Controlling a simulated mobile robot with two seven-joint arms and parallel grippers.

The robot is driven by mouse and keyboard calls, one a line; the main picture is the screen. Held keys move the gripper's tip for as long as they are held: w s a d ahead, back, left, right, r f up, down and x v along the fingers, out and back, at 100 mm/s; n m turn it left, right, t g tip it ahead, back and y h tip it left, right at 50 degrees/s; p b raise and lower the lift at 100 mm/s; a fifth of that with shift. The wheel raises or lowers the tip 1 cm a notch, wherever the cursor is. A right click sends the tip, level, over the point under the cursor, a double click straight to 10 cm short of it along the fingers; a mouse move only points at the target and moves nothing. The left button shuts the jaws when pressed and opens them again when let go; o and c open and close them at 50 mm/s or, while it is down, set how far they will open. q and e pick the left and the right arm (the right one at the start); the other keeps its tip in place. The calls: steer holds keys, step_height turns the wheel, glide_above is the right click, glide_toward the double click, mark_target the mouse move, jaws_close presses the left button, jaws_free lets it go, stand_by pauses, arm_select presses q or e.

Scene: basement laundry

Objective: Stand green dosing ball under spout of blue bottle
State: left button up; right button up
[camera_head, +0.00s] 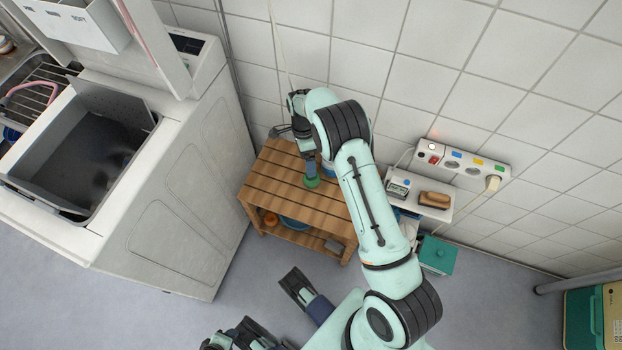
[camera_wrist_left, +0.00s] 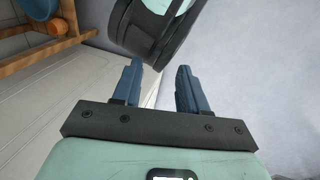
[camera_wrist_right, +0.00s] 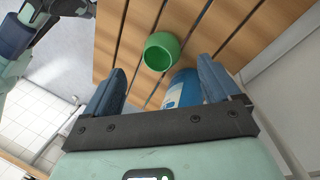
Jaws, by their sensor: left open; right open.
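The green dosing ball (camera_head: 312,182) sits on the slatted wooden table (camera_head: 268,178). In the right wrist view the ball (camera_wrist_right: 161,52) shows a round open mouth. The blue bottle (camera_wrist_right: 183,90) shows there just below and right of the ball, partly hidden by a finger; its spout cannot be made out. In the head view my right arm largely covers the bottle. My right gripper (camera_wrist_right: 162,72) is open over the table, close to ball and bottle, with nothing held. My left gripper (camera_wrist_left: 158,70) is open and empty, away from the table.
A washing machine (camera_head: 175,190) stands left of the table. Right of it are a small shelf (camera_head: 432,213) with a brush (camera_head: 435,200), a teal box (camera_head: 438,255) and a wall socket strip (camera_head: 465,160). An orange item (camera_head: 270,219) lies on the table's lower shelf.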

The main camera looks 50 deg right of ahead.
steer(key=b+x, duration=0.1)
steer(key=x, duration=0.6)
steer(key=shift+f, duration=0.2)
arm_select(q)
steer(key=shift+w+a+f+t, duration=0.15)
steer(key=shift+w+a+f, duration=0.2)
steer(key=shift+w, duration=0.2)
steer(key=shift+w+a+f+t, duration=0.15)
steer(key=shift+w+a+f, duration=0.05)
steer(key=shift+w+f, duration=0.3)
arm_select(e)
steer(key=c, duration=1.2)
arm_select(q)
steer(key=s+d+r+g+p, duration=0.2)
steer(key=s+d+r+p, duration=0.1)
steer(key=s+r+p, duration=0.1)
steer(key=shift+s+r+h, duration=0.4)
steer(key=shift+s+r, duration=0.3)
steer(key=shift+s, duration=0.55)
arm_select(e)
step_height(320, 180, up, 20)
